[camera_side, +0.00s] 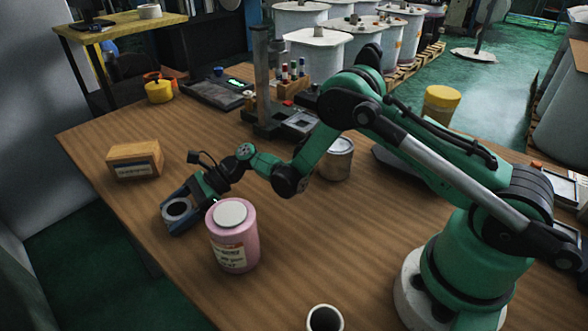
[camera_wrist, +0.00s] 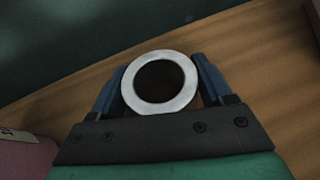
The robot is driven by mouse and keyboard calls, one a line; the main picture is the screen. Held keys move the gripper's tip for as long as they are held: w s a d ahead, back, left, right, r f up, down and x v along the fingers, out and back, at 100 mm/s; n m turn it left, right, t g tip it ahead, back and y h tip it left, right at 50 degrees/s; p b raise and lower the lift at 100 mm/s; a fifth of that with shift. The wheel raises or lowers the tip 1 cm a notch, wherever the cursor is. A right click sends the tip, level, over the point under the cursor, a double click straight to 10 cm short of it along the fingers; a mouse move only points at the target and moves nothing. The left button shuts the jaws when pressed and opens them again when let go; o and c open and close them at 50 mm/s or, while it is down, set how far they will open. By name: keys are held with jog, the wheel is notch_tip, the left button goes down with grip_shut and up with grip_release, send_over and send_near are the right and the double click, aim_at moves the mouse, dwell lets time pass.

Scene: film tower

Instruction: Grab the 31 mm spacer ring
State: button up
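A pale grey spacer ring (camera_side: 177,209) with a dark opening is between the blue fingers of my gripper (camera_side: 178,213), near the table's left edge. In the wrist view the ring (camera_wrist: 160,82) faces the camera, and the two fingers of my gripper (camera_wrist: 160,84) press against its left and right sides with no clear gap. My gripper looks shut on it. I cannot tell whether the ring is on the table or slightly above. A second white ring or tube (camera_side: 325,318) stands at the front edge of the side view. No size marking is readable on either.
A pink labelled jar (camera_side: 233,236) stands close to the right of my gripper and also shows in the wrist view (camera_wrist: 22,158). A wooden box (camera_side: 135,161) lies behind. A metal can (camera_side: 337,160) and a tool stand (camera_side: 262,100) are farther back. The front-middle wood is mostly clear.

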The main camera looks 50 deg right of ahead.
jog(key=c, duration=0.7)
jog(key=shift+c, duration=0.2)
jog(key=shift+r, duration=0.15)
